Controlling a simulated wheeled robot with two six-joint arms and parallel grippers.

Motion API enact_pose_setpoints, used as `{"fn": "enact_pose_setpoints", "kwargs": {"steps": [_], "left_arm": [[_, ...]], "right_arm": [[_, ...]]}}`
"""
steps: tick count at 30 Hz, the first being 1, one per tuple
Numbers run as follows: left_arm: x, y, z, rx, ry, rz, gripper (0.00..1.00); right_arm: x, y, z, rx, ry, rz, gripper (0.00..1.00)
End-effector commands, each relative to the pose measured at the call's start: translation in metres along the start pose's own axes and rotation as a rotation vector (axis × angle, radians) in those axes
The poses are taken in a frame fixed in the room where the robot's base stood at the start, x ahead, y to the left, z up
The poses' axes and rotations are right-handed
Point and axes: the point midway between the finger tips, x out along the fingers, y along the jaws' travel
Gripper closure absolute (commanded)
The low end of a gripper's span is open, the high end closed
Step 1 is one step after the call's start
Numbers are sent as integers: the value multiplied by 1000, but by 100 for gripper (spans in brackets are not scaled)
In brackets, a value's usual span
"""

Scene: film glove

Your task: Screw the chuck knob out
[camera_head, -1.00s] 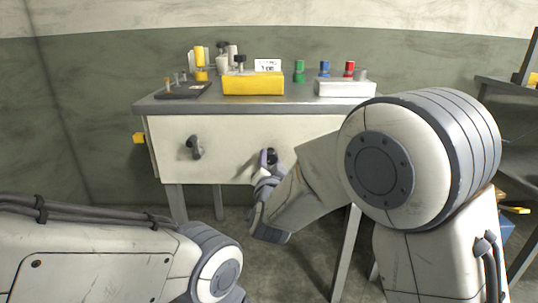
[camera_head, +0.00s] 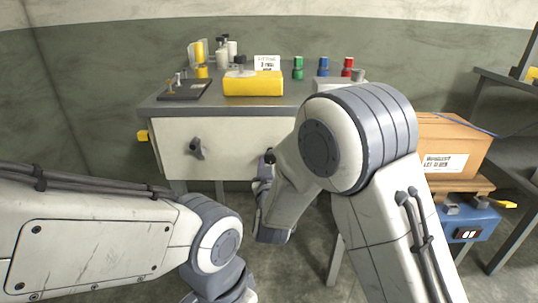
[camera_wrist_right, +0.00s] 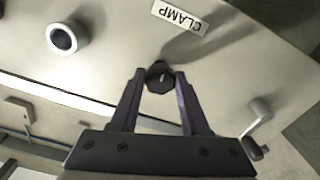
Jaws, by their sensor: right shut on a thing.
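The dark, faceted chuck knob (camera_wrist_right: 160,77) sits on the pale front panel of the bench, beside a CLAMP label (camera_wrist_right: 181,17). My right gripper (camera_wrist_right: 160,90) is shut on it, with one purple finger on each side. In the head view, my right gripper (camera_head: 265,165) is at the right part of the front panel (camera_head: 227,146), and my arm partly hides it. How far the knob stands out from the panel cannot be told. My left gripper is not in view; only its arm shows at the lower left.
A crank handle (camera_head: 197,148) sticks out of the panel to the left. The bench top holds a yellow block (camera_head: 253,84), a dark tray (camera_head: 184,90) and several coloured pots. A cardboard box (camera_head: 450,142) and blue case (camera_head: 470,223) stand at the right.

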Motion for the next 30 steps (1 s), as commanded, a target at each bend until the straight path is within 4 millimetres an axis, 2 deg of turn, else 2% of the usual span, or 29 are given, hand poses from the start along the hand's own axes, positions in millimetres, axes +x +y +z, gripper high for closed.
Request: {"fn": "enact_pose_setpoints", "kwargs": {"steps": [1, 30], "left_arm": [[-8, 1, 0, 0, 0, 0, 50], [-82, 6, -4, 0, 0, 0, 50]], "right_arm": [[1, 0, -3, -44, -2, -3, 100], [1, 2, -4, -963, -1, 0, 100]]}}
